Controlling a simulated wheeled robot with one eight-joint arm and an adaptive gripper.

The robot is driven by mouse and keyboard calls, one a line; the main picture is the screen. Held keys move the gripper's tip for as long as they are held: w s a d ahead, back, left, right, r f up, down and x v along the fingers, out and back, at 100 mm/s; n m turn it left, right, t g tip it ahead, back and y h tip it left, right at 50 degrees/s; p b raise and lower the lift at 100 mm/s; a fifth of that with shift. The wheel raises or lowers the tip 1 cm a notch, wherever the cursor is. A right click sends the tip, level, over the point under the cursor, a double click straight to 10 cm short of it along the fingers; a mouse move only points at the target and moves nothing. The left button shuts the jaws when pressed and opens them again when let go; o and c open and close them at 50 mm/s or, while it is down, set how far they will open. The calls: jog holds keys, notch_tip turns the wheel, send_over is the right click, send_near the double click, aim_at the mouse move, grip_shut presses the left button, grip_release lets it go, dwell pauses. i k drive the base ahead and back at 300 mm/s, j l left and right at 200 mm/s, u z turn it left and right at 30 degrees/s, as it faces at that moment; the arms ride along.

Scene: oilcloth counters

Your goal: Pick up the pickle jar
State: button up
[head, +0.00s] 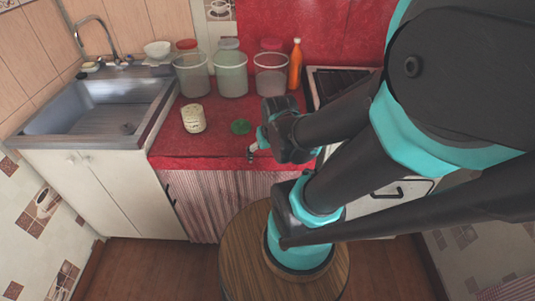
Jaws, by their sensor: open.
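I cannot tell for sure which thing is the pickle jar. Three large clear jars stand in a row at the back of the red counter: one with a red lid (193,77), one with a greyish lid and greenish tint (230,75), and one with a pinkish lid (271,80). A small pale jar-like container (193,119) stands nearer the front left. A small round green thing (240,127) lies right of it. My gripper (252,151) is over the counter's front edge, right of and nearer than the green thing. It looks empty and touches no jar; my arm partly hides it.
An orange bottle (296,65) stands right of the jars, beside a dark stove top (341,82). A metal sink (88,105) is at left, with a white bowl (157,49) behind it. A round wooden stool (240,262) stands in front. The red counter's front left is clear.

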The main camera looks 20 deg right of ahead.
aim_at(192, 111)
jog(key=u, duration=0.45)
jog(key=k+l+u, duration=0.1)
jog(key=u, duration=0.3)
jog(key=k+u, duration=0.6)
jog(key=u, duration=0.2)
jog(key=k+j, duration=0.1)
jog(key=k, duration=0.1)
